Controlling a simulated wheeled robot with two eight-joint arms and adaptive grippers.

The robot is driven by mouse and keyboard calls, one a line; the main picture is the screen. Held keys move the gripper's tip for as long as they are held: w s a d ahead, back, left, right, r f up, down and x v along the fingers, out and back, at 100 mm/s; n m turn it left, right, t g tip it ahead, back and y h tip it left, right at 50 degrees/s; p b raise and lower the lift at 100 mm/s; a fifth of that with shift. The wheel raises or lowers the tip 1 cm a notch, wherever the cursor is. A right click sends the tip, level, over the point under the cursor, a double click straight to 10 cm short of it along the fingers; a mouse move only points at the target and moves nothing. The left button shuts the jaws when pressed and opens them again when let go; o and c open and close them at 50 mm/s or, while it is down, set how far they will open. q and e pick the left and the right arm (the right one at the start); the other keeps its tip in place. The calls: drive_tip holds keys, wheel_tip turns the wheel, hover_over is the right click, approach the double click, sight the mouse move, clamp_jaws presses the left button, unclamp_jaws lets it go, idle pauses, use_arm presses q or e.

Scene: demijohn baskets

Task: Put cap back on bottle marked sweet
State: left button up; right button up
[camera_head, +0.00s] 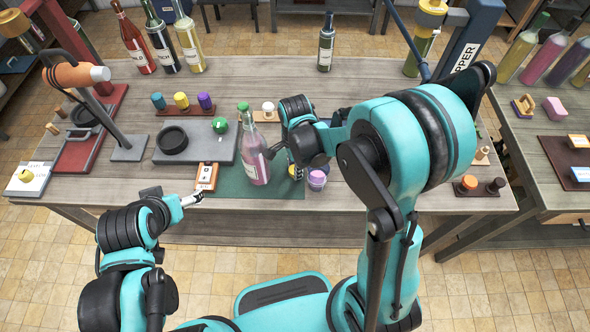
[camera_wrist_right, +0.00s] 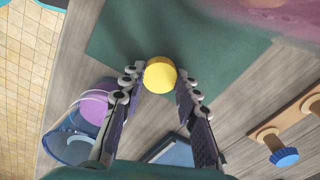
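A bottle of pink liquid (camera_head: 254,150) with a green top stands on the green mat (camera_head: 285,187); I cannot read its label. My right gripper (camera_head: 292,160) is just right of it, pointing down. In the right wrist view, a yellow cap (camera_wrist_right: 160,74) sits between the right fingertips (camera_wrist_right: 160,80), very close to both; I cannot tell whether they grip it. It partly shows in the head view (camera_head: 295,173).
A dark tray (camera_head: 196,148) holds a black ring and a green ball-like piece (camera_head: 220,125). Blue, yellow and purple caps (camera_head: 181,101) stand behind it. A purple-lidded jar (camera_head: 317,179) is right of the mat. Several bottles (camera_head: 190,45) stand at the back.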

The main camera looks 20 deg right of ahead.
drive_tip(key=shift+r, duration=0.1)
use_arm(q)
wheel_tip(320, 180, up, 3)
drive_tip(key=p, duration=0.3)
drive_tip(key=shift+r, duration=0.15)
use_arm(e)
wheel_tip(320, 180, up, 10)
use_arm(q)
drive_tip(key=shift+o, duration=0.6)
